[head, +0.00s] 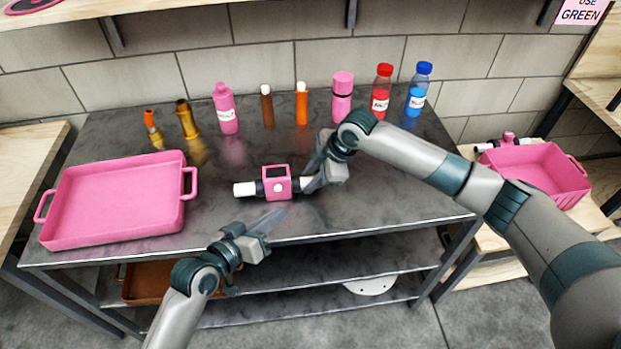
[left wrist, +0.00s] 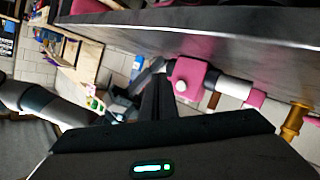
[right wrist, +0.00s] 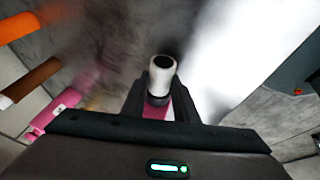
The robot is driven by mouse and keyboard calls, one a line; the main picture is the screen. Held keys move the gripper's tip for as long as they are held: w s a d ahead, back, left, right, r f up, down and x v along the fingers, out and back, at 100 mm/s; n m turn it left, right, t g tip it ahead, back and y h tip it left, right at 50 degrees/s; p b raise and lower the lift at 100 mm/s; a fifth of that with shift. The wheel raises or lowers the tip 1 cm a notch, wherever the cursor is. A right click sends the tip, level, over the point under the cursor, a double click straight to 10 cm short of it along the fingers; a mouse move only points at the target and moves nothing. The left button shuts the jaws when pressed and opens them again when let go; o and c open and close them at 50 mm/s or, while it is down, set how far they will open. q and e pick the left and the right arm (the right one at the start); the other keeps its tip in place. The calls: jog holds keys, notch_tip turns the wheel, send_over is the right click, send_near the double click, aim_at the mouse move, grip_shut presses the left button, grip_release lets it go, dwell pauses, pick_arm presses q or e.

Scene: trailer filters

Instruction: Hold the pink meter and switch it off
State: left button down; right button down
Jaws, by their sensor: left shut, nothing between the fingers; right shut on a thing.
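The pink meter (head: 277,197) is a pink square block with a white round button and white pipe ends with black collars. It lies sideways over the middle front of the dark table; I cannot tell if it touches the top. My right gripper (head: 309,183) is shut on its right end. In the right wrist view a white pipe end (right wrist: 160,75) sticks up between the fingers, with pink behind. My left gripper (head: 278,216) is shut and empty, just in front of and below the meter. In the left wrist view the meter (left wrist: 197,78) and its button show beyond the fingertips.
A pink tray (head: 120,235) stands on the table's left. Several bottles stand along the back, including a red one (head: 381,92) and a blue one (head: 417,90). A pink crate (head: 560,180) stands at right. A lower shelf (head: 320,290) lies beneath the table (head: 380,200).

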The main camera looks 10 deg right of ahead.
pick_arm(q)
jog(key=shift+s, duration=0.95)
pick_arm(e)
jog(key=c, duration=1.3)
grip_release()
jog(key=shift+r, duration=0.1)
jog(key=v, duration=1.2)
